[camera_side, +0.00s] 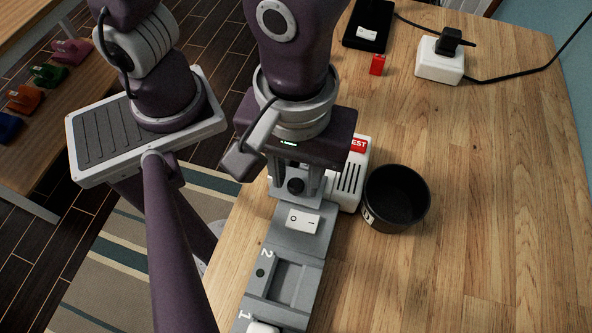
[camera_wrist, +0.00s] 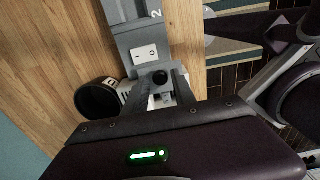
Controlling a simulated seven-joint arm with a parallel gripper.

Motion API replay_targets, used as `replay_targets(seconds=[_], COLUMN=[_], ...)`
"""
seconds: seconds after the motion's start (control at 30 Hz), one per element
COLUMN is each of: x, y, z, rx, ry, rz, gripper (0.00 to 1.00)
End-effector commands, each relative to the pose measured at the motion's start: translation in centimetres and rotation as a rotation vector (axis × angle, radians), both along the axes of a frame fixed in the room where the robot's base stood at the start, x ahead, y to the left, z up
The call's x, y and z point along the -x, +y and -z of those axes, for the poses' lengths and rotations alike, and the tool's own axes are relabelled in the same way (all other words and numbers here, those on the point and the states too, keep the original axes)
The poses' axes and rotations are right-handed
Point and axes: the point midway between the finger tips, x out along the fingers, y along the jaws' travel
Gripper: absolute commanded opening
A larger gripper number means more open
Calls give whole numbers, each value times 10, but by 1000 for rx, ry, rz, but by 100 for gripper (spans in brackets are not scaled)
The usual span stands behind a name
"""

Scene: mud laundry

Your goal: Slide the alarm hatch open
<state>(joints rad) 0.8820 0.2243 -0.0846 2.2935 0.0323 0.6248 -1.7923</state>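A long grey unit (camera_side: 300,243) lies along the table's left edge, with a white rocker switch (camera_side: 303,221) and the numbers 1 and 2 on it. A round black knob (camera_side: 295,186) stands on its far end, on what looks like the alarm hatch; the wrist view also shows the knob (camera_wrist: 160,77). My gripper (camera_wrist: 162,82) points down over this end. Its two fingers stand apart on either side of the knob, and I see no clear contact. My gripper's body hides much of the hatch, so I cannot tell how far it is open.
A white slotted box (camera_side: 349,182) with a red TEST label stands right beside the unit. A black round pot (camera_side: 397,199) is close to its right. A white socket block (camera_side: 440,62), a red block (camera_side: 377,64) and a black tablet (camera_side: 367,22) lie further back. The right table area is clear.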

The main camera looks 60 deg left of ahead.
Motion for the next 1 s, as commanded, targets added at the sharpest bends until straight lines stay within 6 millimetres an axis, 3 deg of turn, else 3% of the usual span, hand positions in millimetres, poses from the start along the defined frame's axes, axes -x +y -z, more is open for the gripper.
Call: replay_targets(seconds=[0.5, 0.83, 0.93, 1.0], x=[0, -1, -17, -35], y=[0, 1, 20, 52], z=[-52, -56, -70, -90], rx=[2, 2, 33, 62], ry=[-2, -2, -42, -113], rz=[-1, 2, 60, 163], gripper=[32, 32, 32, 32])
